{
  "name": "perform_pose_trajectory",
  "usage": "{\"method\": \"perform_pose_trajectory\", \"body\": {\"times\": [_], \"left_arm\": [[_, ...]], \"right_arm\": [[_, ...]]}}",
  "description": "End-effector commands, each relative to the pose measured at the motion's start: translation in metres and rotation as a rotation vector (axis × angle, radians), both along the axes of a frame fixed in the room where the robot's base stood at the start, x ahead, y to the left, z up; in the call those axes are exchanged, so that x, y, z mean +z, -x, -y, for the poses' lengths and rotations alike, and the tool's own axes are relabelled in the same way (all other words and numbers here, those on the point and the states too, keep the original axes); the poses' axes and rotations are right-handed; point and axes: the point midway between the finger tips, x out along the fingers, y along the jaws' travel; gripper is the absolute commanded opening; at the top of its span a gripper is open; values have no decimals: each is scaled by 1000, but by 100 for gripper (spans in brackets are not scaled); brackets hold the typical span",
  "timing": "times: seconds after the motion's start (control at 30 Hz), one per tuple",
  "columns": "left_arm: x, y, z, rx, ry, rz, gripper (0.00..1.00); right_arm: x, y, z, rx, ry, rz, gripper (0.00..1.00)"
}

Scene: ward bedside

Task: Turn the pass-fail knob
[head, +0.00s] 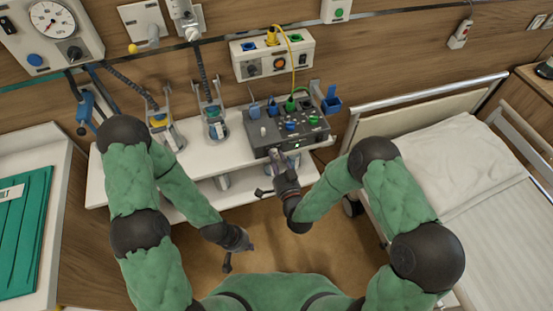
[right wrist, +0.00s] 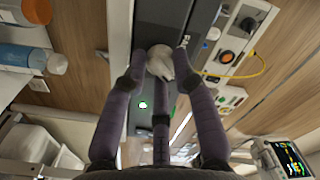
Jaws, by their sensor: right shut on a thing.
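A dark grey control box (head: 262,134) stands on the white shelf, with several coloured knobs and plugs on its top and a small green light at its front. My right gripper (head: 275,154) reaches the front face of this box. In the right wrist view its dark fingers (right wrist: 160,72) close around a pale, ridged knob (right wrist: 160,58), shut on it. The fingers hide the knob in the head view, and no label can be read. My left gripper (head: 239,257) hangs low in front of the shelf, empty, its fingers apart.
The white shelf (head: 130,180) also carries two clamp-like stands with hoses to the left of the box. A bed with a metal rail (head: 430,92) stands close on the right. A green-topped cabinet (head: 25,230) is at the left. Wall outlets with a yellow cable (head: 294,65) hang above.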

Motion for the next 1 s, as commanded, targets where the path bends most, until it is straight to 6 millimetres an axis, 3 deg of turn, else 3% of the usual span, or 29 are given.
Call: {"method": "perform_pose_trajectory", "body": {"times": [0.13,0.17,0.23,0.67,0.77,1.0], "left_arm": [[0,0,0,0,0,0,0],[0,0,0,0,0,0,0],[0,0,0,0,0,0,0],[0,0,0,0,0,0,0],[0,0,0,0,0,0,0],[0,0,0,0,0,0,0]], "right_arm": [[-5,4,-1,6,3,-14,0],[-5,4,-2,6,3,-14,31],[-5,4,-1,6,3,-14,51],[-2,6,1,2,2,-4,51],[-2,16,5,2,3,-5,51],[-2,60,19,2,3,-8,51]]}}
